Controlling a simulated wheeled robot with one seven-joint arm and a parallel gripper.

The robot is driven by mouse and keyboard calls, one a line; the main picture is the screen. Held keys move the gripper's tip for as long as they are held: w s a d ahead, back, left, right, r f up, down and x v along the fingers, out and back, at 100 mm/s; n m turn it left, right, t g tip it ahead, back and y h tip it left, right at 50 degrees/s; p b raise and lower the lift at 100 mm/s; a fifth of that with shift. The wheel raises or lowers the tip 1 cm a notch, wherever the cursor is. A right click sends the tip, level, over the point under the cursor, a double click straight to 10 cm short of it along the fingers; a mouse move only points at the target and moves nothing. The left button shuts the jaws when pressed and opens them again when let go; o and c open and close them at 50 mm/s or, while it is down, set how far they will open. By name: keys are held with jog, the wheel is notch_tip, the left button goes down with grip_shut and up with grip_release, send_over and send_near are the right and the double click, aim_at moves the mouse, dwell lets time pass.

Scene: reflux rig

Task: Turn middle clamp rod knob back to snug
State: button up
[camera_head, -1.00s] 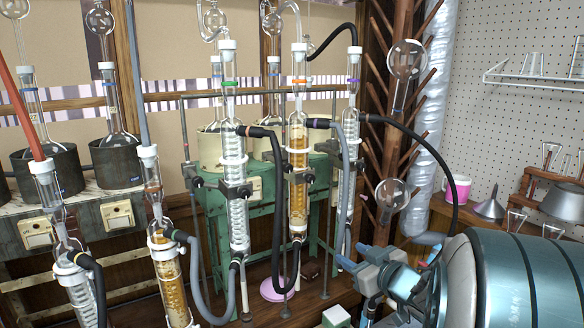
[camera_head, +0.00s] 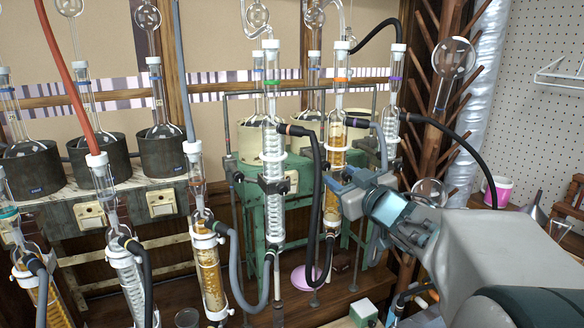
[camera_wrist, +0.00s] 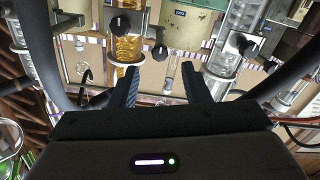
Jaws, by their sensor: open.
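The middle condenser (camera_head: 338,131), with an orange band and amber filling, stands between two clear condensers (camera_head: 273,170) (camera_head: 391,130). My gripper (camera_head: 338,190) is in front of it and hides its clamp in the head view. In the wrist view, which looks upside down, the amber condenser (camera_wrist: 129,45) is at left with a dark clamp knob (camera_wrist: 121,23) bearing a white mark. To its right is the round black rod knob (camera_wrist: 160,50). My gripper (camera_wrist: 160,82) is open and empty, with that knob beyond the gap between its fingers. Contact is not visible.
A black hose (camera_head: 318,205) loops down left of my gripper. The green-banded condenser's clamp knob (camera_wrist: 248,47) and rod knob (camera_wrist: 270,67) are at right in the wrist view. A pink disc (camera_head: 304,278) lies below on the wooden base.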

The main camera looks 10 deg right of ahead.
aim_at(327, 167)
jog(key=x, duration=0.5)
jog(key=shift+w+a, duration=0.1)
jog(key=shift+w, duration=0.25)
grip_shut()
